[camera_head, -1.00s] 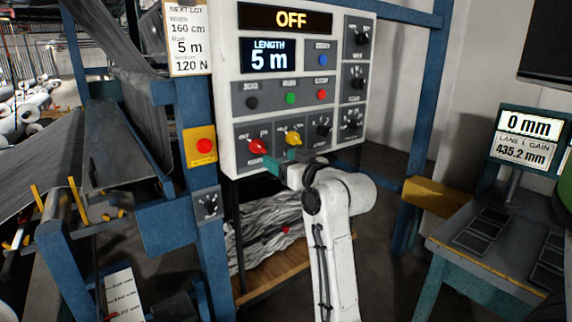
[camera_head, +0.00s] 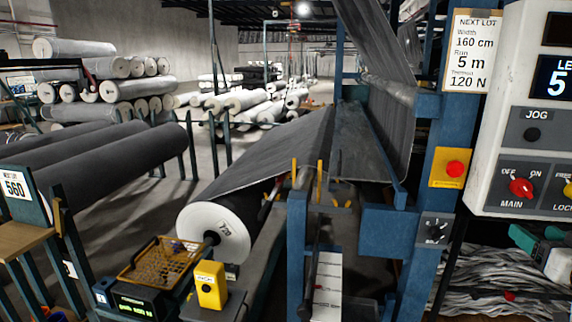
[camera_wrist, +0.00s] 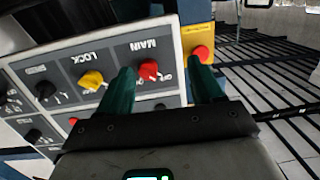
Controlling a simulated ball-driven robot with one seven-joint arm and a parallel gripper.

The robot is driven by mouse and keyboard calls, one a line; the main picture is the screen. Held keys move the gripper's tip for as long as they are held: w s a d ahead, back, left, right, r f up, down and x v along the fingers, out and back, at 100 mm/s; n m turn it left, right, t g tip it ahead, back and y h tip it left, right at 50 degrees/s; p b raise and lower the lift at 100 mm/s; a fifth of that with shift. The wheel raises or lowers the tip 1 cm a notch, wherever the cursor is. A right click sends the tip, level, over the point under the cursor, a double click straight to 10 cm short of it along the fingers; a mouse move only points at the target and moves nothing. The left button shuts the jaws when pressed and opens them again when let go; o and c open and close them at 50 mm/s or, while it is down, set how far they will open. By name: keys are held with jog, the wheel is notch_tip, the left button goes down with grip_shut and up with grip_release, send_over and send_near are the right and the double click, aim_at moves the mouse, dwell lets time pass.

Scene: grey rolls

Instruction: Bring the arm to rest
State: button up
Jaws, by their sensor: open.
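My gripper (camera_head: 522,238) shows at the right edge of the head view, its teal fingers just below the control panel. Most of my arm is outside that view. In the wrist view my gripper (camera_wrist: 162,76) is open with its two teal fingers spread and nothing between them but the panel behind. The red MAIN knob (camera_wrist: 149,69) appears between the fingers there, close to the left one. In the head view the MAIN knob (camera_head: 521,187) sits above the fingers. I cannot tell the exact gap between fingers and panel.
The control panel (camera_head: 520,110) and blue frame post (camera_head: 432,190) stand close to my gripper. A red stop button (camera_head: 455,168) is on the post. Left are a large grey roll (camera_head: 215,225), a yellow box (camera_head: 210,285) and a wire basket (camera_head: 165,262). Floor shows between roll stacks.

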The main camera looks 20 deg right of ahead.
jog(key=a+f+n+g+y, duration=0.1)
jog(key=a+f+g+y, duration=0.2)
jog(key=a+f, duration=0.7)
jog(key=a+f+n+g+y, duration=0.25)
jog(key=a+f, duration=0.55)
jog(key=f, duration=0.5)
jog(key=s+a+f+n+g+y, duration=0.2)
jog(key=s+a+f+g, duration=0.6)
jog(key=s+a+f, duration=0.6)
jog(key=s, duration=0.3)
jog(key=shift+s, duration=0.25)
jog(key=shift+y, duration=0.25)
